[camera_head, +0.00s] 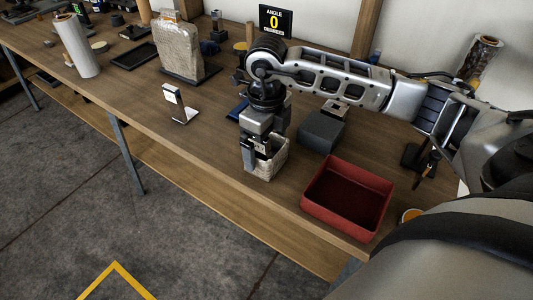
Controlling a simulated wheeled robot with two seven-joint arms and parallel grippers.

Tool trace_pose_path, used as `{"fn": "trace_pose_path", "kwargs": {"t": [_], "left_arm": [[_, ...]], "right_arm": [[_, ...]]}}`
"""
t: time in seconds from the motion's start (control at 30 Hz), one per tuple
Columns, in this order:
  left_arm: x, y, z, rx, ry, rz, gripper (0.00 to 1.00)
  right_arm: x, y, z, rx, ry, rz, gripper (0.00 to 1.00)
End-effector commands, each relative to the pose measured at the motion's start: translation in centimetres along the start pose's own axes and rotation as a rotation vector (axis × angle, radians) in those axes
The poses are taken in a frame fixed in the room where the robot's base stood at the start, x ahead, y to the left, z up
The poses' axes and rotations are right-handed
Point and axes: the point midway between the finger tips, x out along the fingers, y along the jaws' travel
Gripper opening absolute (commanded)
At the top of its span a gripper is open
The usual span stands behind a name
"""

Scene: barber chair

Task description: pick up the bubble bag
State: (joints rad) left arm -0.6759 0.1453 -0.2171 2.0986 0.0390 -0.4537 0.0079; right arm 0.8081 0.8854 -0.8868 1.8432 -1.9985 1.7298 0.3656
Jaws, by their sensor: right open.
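My right gripper (260,158) points down from the arm on the right, with its fingers at a small pale, textured, box-like thing (279,163) near the table's front edge. The gripper hides much of this thing, and I cannot tell whether the fingers touch it. The jaws are open. A larger grey-white, wrinkled, bag-like thing (178,48) stands upright on a dark base farther back on the left. I cannot tell for sure which of these two is the bubble bag. My left gripper is not in view.
On the wooden table (215,140), a red tray (347,228) sits right of the gripper and a dark grey block (321,132) behind it. A small silver stand (179,105), a white roll (77,45) and a black tray (134,55) are left. Bare wood lies along the front edge.

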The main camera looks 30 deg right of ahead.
Motion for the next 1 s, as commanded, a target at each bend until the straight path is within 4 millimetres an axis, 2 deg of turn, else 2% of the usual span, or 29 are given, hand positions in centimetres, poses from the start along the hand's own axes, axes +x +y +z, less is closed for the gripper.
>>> {"fn": "trace_pose_path", "kwargs": {"t": [0.17,0.3,0.73,1.0], "left_arm": [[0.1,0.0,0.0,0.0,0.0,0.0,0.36],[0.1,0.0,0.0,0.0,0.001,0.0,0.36],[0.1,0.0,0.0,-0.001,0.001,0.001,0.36],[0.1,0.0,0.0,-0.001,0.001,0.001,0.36]], "right_arm": [[0.0,0.0,0.0,0.0,0.0,0.0,1.0],[0.0,0.0,0.0,0.0,0.0,0.0,0.62],[-0.6,0.0,0.1,0.0,-0.003,-0.001,0.61],[-3.1,-0.1,0.1,0.001,-0.006,-0.002,0.61]]}}
